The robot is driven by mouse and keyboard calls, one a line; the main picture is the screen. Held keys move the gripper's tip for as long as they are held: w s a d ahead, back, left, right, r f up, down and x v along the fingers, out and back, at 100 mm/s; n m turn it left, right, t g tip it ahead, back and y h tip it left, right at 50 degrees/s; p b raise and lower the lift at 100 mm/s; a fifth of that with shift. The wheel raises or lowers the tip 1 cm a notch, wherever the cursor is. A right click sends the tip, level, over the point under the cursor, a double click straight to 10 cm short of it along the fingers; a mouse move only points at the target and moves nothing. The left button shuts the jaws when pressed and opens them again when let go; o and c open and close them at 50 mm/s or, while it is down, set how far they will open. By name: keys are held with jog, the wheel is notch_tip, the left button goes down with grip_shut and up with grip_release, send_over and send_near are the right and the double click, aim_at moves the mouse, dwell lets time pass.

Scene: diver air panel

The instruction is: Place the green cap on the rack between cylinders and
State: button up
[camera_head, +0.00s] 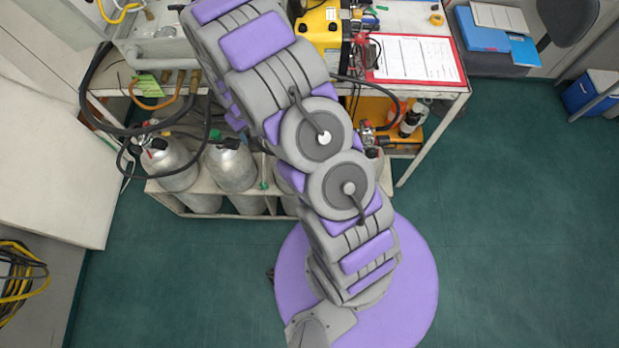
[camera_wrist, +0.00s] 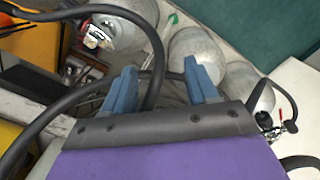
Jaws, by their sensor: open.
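In the wrist view, the two blue fingers of my gripper (camera_wrist: 161,84) stand apart, with nothing clamped between their tips; a black hose (camera_wrist: 157,55) runs between them. Beyond the tips are silver cylinders (camera_wrist: 190,58) in a pale rack. A small green piece (camera_wrist: 173,20) lies at the rack edge between two cylinders; it looks like the green cap, but is too small to be sure. In the head view a small green piece (camera_head: 263,185) shows by the rack (camera_head: 180,188), and another green spot (camera_head: 215,134) tops a cylinder (camera_head: 231,165). My arm hides the gripper there.
Black hoses (camera_head: 97,95) loop over the cylinders on the left. A bench holds a yellow case (camera_head: 322,30) and a red clipboard (camera_head: 417,60). An orange case (camera_head: 385,112) sits below. A white panel (camera_head: 50,165) stands left. Green floor (camera_head: 510,200) is clear at right.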

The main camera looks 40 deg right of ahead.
jog(key=s+r, duration=0.7)
jog(key=r, duration=0.4)
jog(key=s+r, duration=0.7)
jog(key=r, duration=0.3)
jog(key=s+r, duration=0.3)
jog(key=s, duration=0.3)
jog(key=s+a+r, duration=0.1)
jog(key=s+r, duration=0.1)
jog(key=s, duration=0.5)
jog(key=s+a+r+m+g, duration=0.1)
jog(key=s+r, duration=0.2)
jog(key=s, duration=0.4)
jog(key=shift+a+r+y, duration=0.25)
jog(key=shift+r+y, duration=0.05)
